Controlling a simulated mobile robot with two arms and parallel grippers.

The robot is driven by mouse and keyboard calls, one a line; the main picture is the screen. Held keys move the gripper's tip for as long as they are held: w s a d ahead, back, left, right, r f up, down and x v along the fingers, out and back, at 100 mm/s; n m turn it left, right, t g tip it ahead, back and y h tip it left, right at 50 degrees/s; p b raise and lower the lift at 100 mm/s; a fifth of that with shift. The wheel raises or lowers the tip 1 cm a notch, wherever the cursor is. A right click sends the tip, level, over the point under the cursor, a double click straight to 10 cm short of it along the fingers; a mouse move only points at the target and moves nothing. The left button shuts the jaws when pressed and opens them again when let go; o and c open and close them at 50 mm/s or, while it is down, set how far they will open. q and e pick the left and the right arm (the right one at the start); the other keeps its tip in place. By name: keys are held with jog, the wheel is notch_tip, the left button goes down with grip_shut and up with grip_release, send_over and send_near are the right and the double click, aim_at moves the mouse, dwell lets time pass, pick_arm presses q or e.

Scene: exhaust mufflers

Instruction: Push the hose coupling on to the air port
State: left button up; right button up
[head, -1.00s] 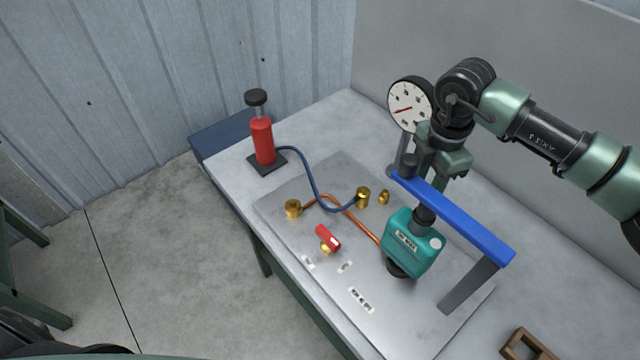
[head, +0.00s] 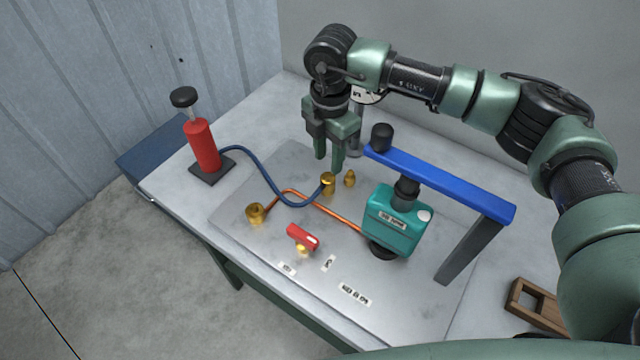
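The hose coupling (head: 328,185) is a brass cylinder at the end of the blue hose (head: 270,182), standing on the grey metal plate (head: 400,300). A small pointed brass fitting (head: 349,179), which looks like the air port, stands just to its right, apart from it. My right gripper (head: 330,167) points down with its fingertips right at or just above the coupling. A gap shows between its two fingers, and they do not look closed on the coupling. Whether they touch it cannot be made out. My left gripper is not in view.
A red hand pump (head: 202,145) stands at the back left. A teal bottle jack (head: 394,222) stands under a blue beam (head: 440,182). A red-handled valve (head: 302,237), a brass cup (head: 256,212) and a copper pipe (head: 338,217) are on the plate. A gauge (head: 368,95) is partly hidden behind my arm.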

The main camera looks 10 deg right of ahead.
aim_at(328, 177)
jog(key=shift+o, duration=1)
jog(key=shift+s+d+r, duration=0.1)
jog(key=shift+s+d, duration=0.05)
jog(key=shift+o, duration=1.3)
jog(key=shift+f+p, duration=0.4)
jog(key=shift+f, duration=0.9)
jog(key=shift+f+p, duration=1.2)
jog(key=shift+f, duration=1.1)
jog(key=shift+w+f, duration=0.2)
jog(key=shift+f, duration=0.1)
jog(key=shift+c, duration=0.4)
